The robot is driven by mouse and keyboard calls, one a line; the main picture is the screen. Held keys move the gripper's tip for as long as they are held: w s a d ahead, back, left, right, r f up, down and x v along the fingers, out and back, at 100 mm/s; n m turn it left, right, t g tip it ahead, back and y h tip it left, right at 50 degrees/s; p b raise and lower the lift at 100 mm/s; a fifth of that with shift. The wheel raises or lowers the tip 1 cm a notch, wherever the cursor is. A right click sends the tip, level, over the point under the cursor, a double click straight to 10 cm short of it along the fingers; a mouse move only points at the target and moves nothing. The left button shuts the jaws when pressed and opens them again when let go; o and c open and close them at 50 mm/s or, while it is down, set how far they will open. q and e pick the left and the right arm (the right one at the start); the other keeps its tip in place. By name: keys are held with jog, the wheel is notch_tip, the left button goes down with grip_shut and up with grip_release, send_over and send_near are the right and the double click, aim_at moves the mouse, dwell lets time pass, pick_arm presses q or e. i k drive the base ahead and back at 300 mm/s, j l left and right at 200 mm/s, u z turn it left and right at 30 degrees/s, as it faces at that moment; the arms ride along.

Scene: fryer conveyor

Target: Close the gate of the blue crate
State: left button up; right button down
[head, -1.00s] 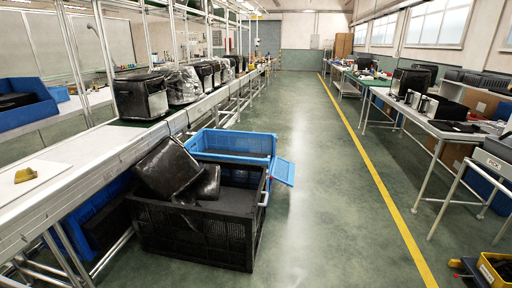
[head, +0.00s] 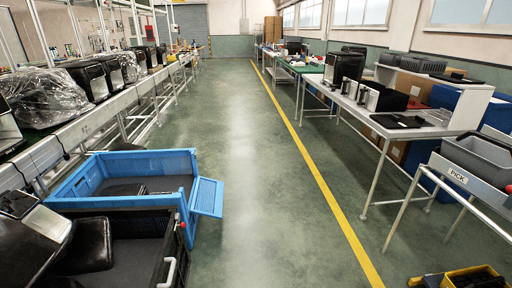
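The blue crate (head: 120,161) stands on the floor at the left of the head view, beside the conveyor. Its gate (head: 207,197) is on the right side and is swung down, sticking outward into the aisle. The crate's inside looks dark, with a small thing lying in it that I cannot make out. A black crate (head: 178,243) stands in front of it and hides part of its near side. Neither of my grippers is in view.
The black crate holds dark bulky items (head: 88,245) and has a pale handle (head: 168,272). The conveyor (head: 40,155) with wrapped fryers runs along the left. The aisle floor (head: 255,190) right of the gate is clear. A yellow bin (head: 476,278) sits at bottom right.

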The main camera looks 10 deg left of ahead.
aim_at(217, 213)
jog(key=i+u, duration=0.15)
jog(key=i, duration=0.35)
jog(key=i+l+u, duration=0.2)
jog(key=i, duration=0.3)
jog(key=i+l+u, duration=0.15)
jog(key=i, duration=0.35)
